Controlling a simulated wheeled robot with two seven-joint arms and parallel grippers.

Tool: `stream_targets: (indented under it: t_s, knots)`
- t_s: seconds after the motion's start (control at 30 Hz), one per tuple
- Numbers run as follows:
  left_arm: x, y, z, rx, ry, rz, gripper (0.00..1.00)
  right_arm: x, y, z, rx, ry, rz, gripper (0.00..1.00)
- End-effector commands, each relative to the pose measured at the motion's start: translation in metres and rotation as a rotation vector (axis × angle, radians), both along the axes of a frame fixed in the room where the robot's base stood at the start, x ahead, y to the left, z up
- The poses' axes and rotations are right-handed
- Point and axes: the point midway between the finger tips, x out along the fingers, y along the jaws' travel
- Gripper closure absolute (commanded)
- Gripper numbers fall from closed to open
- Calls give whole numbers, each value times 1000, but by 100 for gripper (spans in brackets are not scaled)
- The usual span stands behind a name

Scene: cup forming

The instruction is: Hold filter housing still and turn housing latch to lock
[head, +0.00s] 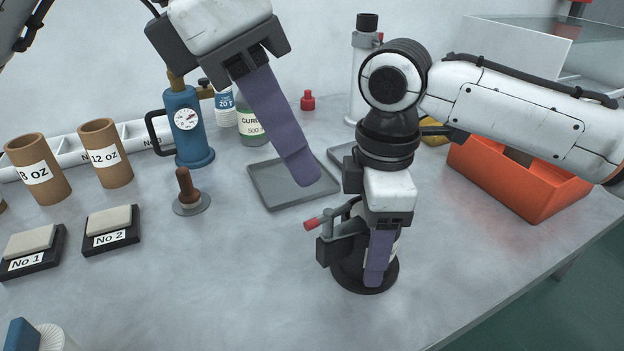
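The filter housing (352,268) is a dark upright body on a round black base at the front middle of the table. Its housing latch (318,221) has a red tip and points out to the left. My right gripper (376,275) points down at the housing, with one purple finger in front of it. The other finger is hidden, so its grip cannot be made out. My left gripper (304,178) hangs in the air behind and left of the latch, apart from it. Its purple fingers overlap in this view, and no object shows at their tips.
A grey tray (270,203) lies behind the housing. A brown-handled tamper (188,190) and a blue gauge pump (186,125) stand to the left. An orange bin (500,183) stands behind right, partly under my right arm.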

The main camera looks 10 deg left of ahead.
Motion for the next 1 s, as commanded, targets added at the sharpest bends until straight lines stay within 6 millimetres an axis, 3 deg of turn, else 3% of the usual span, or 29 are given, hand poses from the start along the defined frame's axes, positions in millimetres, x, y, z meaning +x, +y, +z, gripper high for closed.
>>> stream_targets:
  t_s: [0.1,0.23,0.67,0.7,0.8,1.0]
  knots:
    - [-4,6,18,-1,-2,0,82,0,0,1,1,-1,0,75]
    - [-7,9,28,0,0,-1,82,0,0,1,2,-1,0,75]
    - [-7,11,31,0,0,-2,82,0,0,1,2,-2,0,75]
    - [-7,11,31,1,1,-2,82,0,0,1,2,-2,0,34]
    - [-7,11,31,1,1,-2,82,0,0,1,2,-2,0,17]
    - [-7,11,31,1,1,-1,82,0,0,1,1,-1,0,17]
